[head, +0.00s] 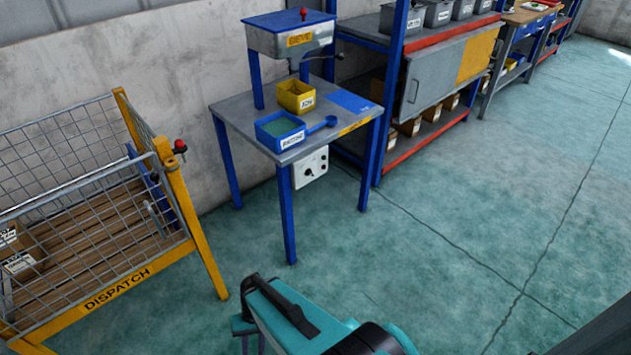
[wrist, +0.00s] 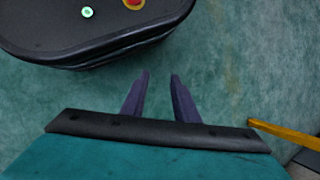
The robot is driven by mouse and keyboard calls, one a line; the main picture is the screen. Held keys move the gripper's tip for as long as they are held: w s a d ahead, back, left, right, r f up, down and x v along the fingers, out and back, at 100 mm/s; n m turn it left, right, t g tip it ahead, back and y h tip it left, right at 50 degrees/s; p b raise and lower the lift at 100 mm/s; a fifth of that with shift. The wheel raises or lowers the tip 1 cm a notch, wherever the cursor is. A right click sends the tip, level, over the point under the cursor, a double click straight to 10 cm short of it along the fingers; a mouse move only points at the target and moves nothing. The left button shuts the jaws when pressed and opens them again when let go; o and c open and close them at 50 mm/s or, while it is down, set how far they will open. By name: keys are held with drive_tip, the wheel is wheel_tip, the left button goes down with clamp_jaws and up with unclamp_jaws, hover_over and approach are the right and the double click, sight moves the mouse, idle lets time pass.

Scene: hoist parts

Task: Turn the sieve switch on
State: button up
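A pale switch box (head: 310,168) with small dark knobs hangs under the front edge of a blue-legged bench (head: 352,118). The knobs are too small to tell which one is the sieve switch or how it is set. A grey hopper-like unit (head: 290,38) with a yellow label and a red knob on top stands on blue posts at the back of the bench. My gripper (head: 247,342) is low in front of the bench, well apart from the box. In the wrist view, the two purple fingers of my gripper (wrist: 159,76) are apart with nothing between them.
A blue tray (head: 280,133) with green contents, a yellow bin (head: 296,97) and a blue scoop (head: 322,125) are on the bench. A yellow-framed dispatch cage (head: 195,235) stands at the left, a shelf rack (head: 440,75) at the right. The floor (head: 440,240) before the bench is clear.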

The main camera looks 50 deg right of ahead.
drive_tip(key=w+d+r+m+t+y+b, duration=0.3)
drive_tip(key=w+d+m+t, duration=0.4)
drive_tip(key=w, duration=0.6)
drive_tip(key=m+t+h+b, duration=0.9)
drive_tip(key=m+t, duration=0.5)
drive_tip(key=m, duration=0.2)
approach(312, 175)
drive_tip(key=s, duration=0.6)
drive_tip(key=shift+w+a+r, duration=0.1)
drive_tip(key=shift+w, duration=0.2)
drive_tip(key=w, duration=0.9)
drive_tip(key=w+d, duration=0.1)
drive_tip(key=w, duration=0.3)
drive_tip(key=shift+w, duration=0.25)
